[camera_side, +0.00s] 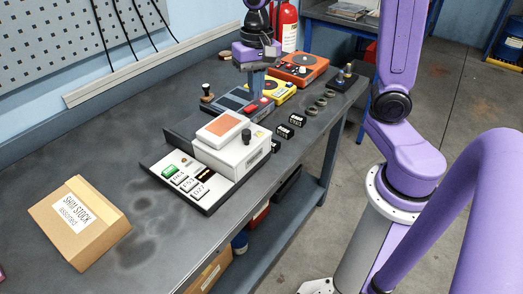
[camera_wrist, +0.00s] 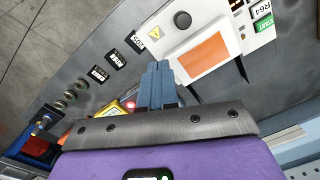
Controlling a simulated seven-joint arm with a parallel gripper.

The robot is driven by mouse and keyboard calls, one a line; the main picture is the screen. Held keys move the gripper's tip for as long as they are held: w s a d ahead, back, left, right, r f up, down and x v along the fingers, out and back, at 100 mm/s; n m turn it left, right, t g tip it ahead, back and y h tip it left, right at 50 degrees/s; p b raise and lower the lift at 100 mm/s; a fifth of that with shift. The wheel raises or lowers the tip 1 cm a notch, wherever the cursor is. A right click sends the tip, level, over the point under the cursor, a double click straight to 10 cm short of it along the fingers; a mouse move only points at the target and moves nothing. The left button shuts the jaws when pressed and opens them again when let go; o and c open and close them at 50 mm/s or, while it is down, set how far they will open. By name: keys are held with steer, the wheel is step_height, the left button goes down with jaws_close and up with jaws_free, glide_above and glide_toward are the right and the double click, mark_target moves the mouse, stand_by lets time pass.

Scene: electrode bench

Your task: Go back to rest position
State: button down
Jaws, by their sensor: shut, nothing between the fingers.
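My gripper (camera_side: 256,86) is shut and empty, pointing down over the middle of the bench in the side view. Its closed blue-grey fingers also show in the wrist view (camera_wrist: 158,70). In the side view the fingers overlap the area of a dark device with a red button, behind the white machine. Whether they touch it I cannot tell. The white machine (camera_side: 232,151) has an orange panel (camera_side: 222,128) and a black knob. In the wrist view the white machine (camera_wrist: 205,28) lies just beyond the fingertips.
A control tray (camera_side: 180,178) with a green START key is at the machine's front. A cardboard box (camera_side: 80,221) sits front left. Small black labelled blocks (camera_side: 284,131) and rings (camera_side: 312,111) line the right edge. Yellow (camera_side: 283,90) and orange (camera_side: 300,68) devices stand behind. The front bench is mostly clear.

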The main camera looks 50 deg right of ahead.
steer(key=s+a+f+n, duration=0.1)
steer(key=s+n, duration=0.8)
steer(key=s, duration=0.1)
steer(key=s+a+f+n, duration=0.1)
steer(key=s+f+n, duration=0.1)
steer(key=s+n, duration=0.6)
steer(key=s, duration=0.3)
steer(key=shift+f+n, duration=0.25)
steer(key=shift+n, duration=0.15)
